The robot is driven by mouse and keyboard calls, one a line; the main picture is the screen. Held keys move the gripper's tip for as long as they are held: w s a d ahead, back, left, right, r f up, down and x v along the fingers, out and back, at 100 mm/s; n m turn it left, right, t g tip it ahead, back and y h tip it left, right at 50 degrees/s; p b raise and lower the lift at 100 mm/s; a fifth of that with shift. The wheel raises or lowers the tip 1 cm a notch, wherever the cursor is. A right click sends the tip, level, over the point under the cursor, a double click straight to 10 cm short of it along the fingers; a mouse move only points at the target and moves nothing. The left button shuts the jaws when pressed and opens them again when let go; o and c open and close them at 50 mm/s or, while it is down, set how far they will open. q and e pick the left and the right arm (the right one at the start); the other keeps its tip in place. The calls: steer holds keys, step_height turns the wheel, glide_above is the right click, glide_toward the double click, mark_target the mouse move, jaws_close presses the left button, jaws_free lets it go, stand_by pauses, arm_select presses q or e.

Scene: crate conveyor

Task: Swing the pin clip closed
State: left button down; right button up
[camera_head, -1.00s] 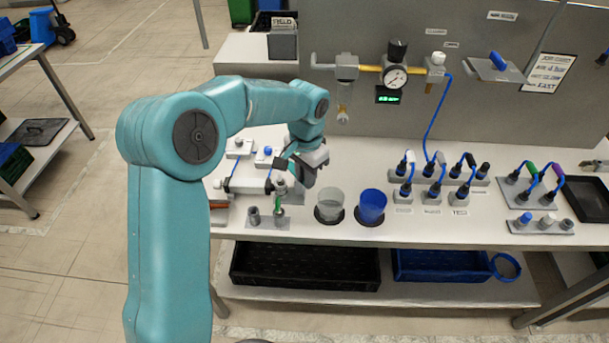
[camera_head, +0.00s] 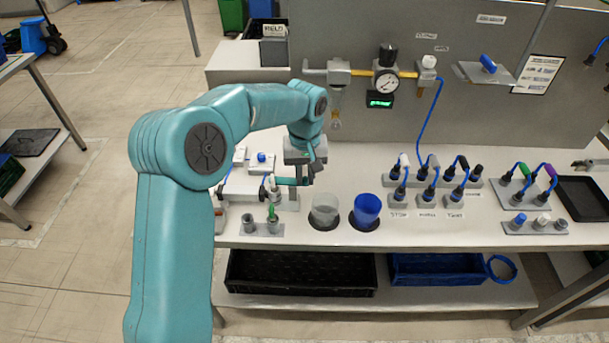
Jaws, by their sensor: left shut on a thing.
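My left gripper (camera_head: 308,170) points down over the left part of the bench, behind the clear cup. It is shut on a small part at the fixture, which I take to be the pin clip; the fingers and arm largely hide it. A short teal and dark bar (camera_head: 287,181) reaches from the gripper left to the grey upright end (camera_head: 270,188) of the fixture. Whether the clip is open or closed is too small to tell. My right gripper is not in view.
A clear cup (camera_head: 325,209) and a blue cup (camera_head: 366,211) stand just right of the fixture. A small grey holder (camera_head: 249,223) with a green-topped piece is in front. The gauge and valve line (camera_head: 386,80) is on the panel behind.

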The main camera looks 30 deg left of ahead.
mark_target(304, 177)
arm_select(q)
steer(key=shift+w+a+r+n, duration=0.1)
steer(key=shift+w+n, duration=0.1)
steer(key=shift+n, duration=0.4)
steer(key=c, duration=1.1)
jaws_free()
step_height(304, 177, up, 16)
steer(key=shift+r+p, duration=0.1)
steer(key=shift+p, duration=0.65)
steer(key=shift+s, duration=0.15)
